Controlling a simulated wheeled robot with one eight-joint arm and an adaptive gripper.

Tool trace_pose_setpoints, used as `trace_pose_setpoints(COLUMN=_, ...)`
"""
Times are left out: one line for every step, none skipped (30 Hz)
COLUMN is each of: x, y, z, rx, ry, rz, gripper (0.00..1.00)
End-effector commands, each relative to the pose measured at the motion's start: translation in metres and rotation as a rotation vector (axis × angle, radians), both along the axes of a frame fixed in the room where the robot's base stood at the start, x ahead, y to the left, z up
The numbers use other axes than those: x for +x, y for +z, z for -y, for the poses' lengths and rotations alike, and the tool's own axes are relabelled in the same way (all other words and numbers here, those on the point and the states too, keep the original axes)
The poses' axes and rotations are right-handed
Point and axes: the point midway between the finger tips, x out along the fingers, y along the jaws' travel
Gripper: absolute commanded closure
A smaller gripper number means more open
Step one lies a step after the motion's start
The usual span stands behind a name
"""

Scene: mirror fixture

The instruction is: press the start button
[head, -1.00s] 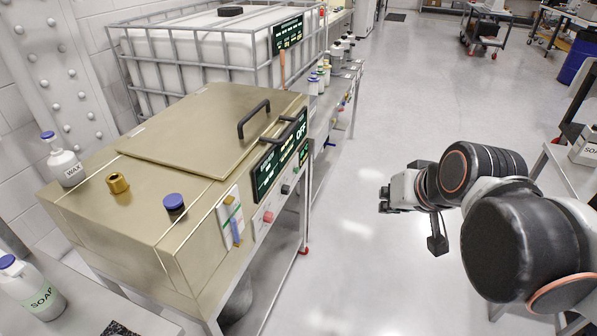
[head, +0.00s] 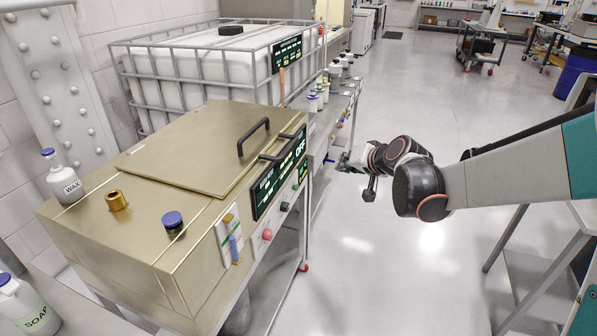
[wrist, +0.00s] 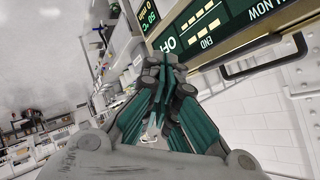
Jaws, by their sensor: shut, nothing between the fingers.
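A brass-coloured machine (head: 130,225) with a closed lid stands at left in the head view. Its front carries a dark display (head: 279,173) reading OFF. Below the display are a red-pink button (head: 267,234) and a dark knob or button (head: 284,206). I cannot read which control is the start button. My gripper (head: 343,162) is to the right of the machine's far front end, apart from it. In the wrist view my gripper (wrist: 168,68) is shut and empty, with the display (wrist: 200,35) behind its tips. The buttons are not clearly visible there.
A lid handle (head: 254,136) rises from the machine's top. A caged white tank (head: 190,70) and a shelf of bottles (head: 335,85) stand behind. A wax bottle (head: 64,175) and a soap bottle (head: 28,305) are at left. The floor right of the machine is open.

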Motion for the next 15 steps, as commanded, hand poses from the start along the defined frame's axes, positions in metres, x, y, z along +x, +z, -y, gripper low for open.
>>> trace_pose_setpoints(x=0.013, y=-0.008, z=-0.001, rx=0.019, ry=-0.004, rz=0.007, gripper=1.0)
trace_pose_setpoints(x=0.02, y=-0.012, z=-0.002, rx=0.03, ry=-0.006, rz=0.012, gripper=1.0)
trace_pose_setpoints(x=0.028, y=-0.018, z=-0.003, rx=0.047, ry=-0.01, rz=0.019, gripper=1.0)
trace_pose_setpoints(x=0.034, y=-0.022, z=-0.003, rx=0.058, ry=-0.013, rz=0.024, gripper=1.0)
trace_pose_setpoints(x=0.04, y=-0.027, z=-0.004, rx=0.07, ry=-0.015, rz=0.029, gripper=1.0)
trace_pose_setpoints(x=0.048, y=-0.033, z=-0.005, rx=0.085, ry=-0.019, rz=0.035, gripper=1.0)
trace_pose_setpoints(x=0.055, y=-0.038, z=-0.005, rx=0.097, ry=-0.021, rz=0.04, gripper=1.0)
trace_pose_setpoints(x=0.06, y=-0.043, z=-0.006, rx=0.108, ry=-0.024, rz=0.044, gripper=1.0)
trace_pose_setpoints(x=0.067, y=-0.05, z=-0.007, rx=0.124, ry=-0.028, rz=0.05, gripper=1.0)
trace_pose_setpoints(x=0.073, y=-0.056, z=-0.007, rx=0.135, ry=-0.031, rz=0.056, gripper=1.0)
trace_pose_setpoints(x=0.078, y=-0.061, z=-0.007, rx=0.147, ry=-0.034, rz=0.06, gripper=1.0)
trace_pose_setpoints(x=0.085, y=-0.069, z=-0.007, rx=0.162, ry=-0.039, rz=0.066, gripper=1.0)
trace_pose_setpoints(x=0.09, y=-0.075, z=-0.008, rx=0.174, ry=-0.042, rz=0.071, gripper=1.0)
trace_pose_setpoints(x=0.094, y=-0.081, z=-0.008, rx=0.186, ry=-0.044, rz=0.075, gripper=1.0)
trace_pose_setpoints(x=0.101, y=-0.089, z=-0.008, rx=0.201, ry=-0.049, rz=0.081, gripper=1.0)
